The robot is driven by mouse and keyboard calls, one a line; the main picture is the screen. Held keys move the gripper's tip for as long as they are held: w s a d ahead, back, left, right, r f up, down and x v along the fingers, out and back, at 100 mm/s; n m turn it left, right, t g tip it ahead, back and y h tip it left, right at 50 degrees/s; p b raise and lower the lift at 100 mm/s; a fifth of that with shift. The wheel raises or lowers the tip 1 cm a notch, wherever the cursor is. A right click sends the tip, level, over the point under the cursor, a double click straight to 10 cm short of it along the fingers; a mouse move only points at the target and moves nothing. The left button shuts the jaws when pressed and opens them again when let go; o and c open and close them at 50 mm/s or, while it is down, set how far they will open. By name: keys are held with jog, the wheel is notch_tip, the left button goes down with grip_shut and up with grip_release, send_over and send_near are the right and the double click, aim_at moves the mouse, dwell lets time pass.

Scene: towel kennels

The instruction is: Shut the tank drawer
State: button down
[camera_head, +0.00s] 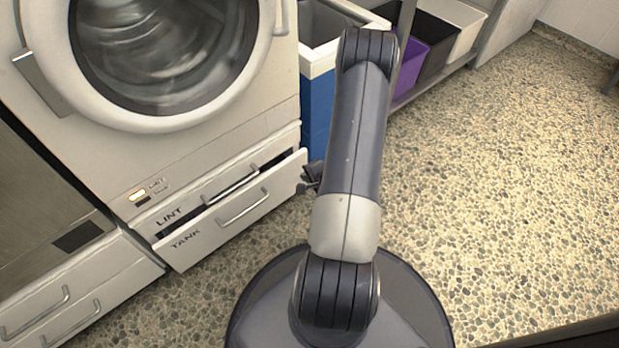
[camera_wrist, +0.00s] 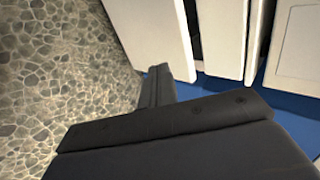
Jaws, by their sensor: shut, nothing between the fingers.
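The tank drawer (camera_head: 230,223), white with a bar handle (camera_head: 243,207) and the word TANK, is the lowest in the dryer's base. It stands pulled out, with a dark gap behind its front. The lint drawer (camera_head: 182,207) above it looks shut. My gripper (camera_head: 311,178) is shut and empty at the right end of the tank drawer's front, partly hidden by my arm. In the wrist view its dark fingers (camera_wrist: 160,82) are close to the end of the white tank drawer front (camera_wrist: 152,38); I cannot tell whether they touch.
The dryer (camera_head: 215,110) with its round door stands above the drawers. A blue bin (camera_head: 317,105) stands right beside it. Purple (camera_head: 416,66) and dark (camera_head: 436,42) bins sit on a shelf behind. Speckled floor (camera_head: 490,190) at the right is clear.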

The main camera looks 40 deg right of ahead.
aim_at(285, 167)
jog(key=b+x, duration=0.1)
jog(key=x, duration=0.2)
jog(key=w+r+b+x, duration=0.1)
jog(key=x, duration=0.1)
jog(key=b+x, duration=0.1)
jog(key=x, duration=0.2)
jog(key=shift+w+b, duration=0.4)
jog(key=shift+w+r, duration=0.15)
jog(key=shift+w, duration=0.25)
jog(key=shift+w+r, duration=0.1)
jog(key=shift+w, duration=0.25)
jog(key=shift+w+p, duration=0.9)
jog(key=shift+w, duration=1.1)
